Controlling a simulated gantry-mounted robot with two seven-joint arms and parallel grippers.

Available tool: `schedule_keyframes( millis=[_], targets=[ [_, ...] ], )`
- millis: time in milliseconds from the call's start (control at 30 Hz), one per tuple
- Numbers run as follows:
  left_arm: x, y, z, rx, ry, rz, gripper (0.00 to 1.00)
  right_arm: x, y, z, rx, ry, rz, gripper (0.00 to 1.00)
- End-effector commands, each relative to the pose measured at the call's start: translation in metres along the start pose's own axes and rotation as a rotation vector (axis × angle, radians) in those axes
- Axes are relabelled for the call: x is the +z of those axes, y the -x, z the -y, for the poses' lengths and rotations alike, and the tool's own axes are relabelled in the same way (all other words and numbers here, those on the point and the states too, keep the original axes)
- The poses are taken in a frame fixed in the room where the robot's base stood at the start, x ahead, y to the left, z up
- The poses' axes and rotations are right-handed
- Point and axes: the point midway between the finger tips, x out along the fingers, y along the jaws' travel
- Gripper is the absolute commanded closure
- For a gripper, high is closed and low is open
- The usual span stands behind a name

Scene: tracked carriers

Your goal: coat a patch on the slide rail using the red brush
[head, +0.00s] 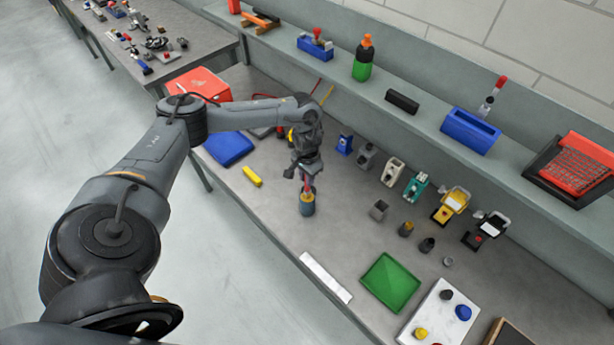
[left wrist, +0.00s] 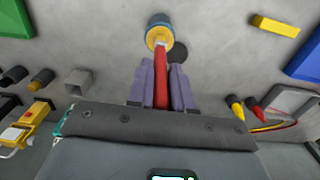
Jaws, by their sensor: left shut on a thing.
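My left gripper (head: 307,174) points down over the middle of the bench and is shut on the red brush. In the left wrist view the brush's red handle (left wrist: 162,82) lies between the two purple-grey fingers. Its far end meets a blue pot (head: 307,208) with a yellow-orange top; the pot also shows in the left wrist view (left wrist: 158,22). The bristles are hidden, and I cannot tell how deep they sit in the pot. A pale flat strip (head: 325,277) lies near the front edge; I cannot tell whether it is the slide rail. My right gripper is not in view.
A yellow block (head: 252,177) and a blue tray (head: 229,148) lie left of the gripper. A green tray (head: 391,283) and a white board (head: 438,314) with knobs lie at the right front. Several small devices stand in a row below the raised shelf.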

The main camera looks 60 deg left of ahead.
Motion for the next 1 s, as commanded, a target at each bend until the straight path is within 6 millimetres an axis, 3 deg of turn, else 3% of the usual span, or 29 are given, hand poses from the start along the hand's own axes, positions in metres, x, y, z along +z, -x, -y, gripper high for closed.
schedule_keyframes(
  millis=[1000],
  targets=[
    [0.0007, -0.0020, 0.0006, -0.002, 0.001, 0.001, 1.00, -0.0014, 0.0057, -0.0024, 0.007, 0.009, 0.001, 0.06]
  ],
)
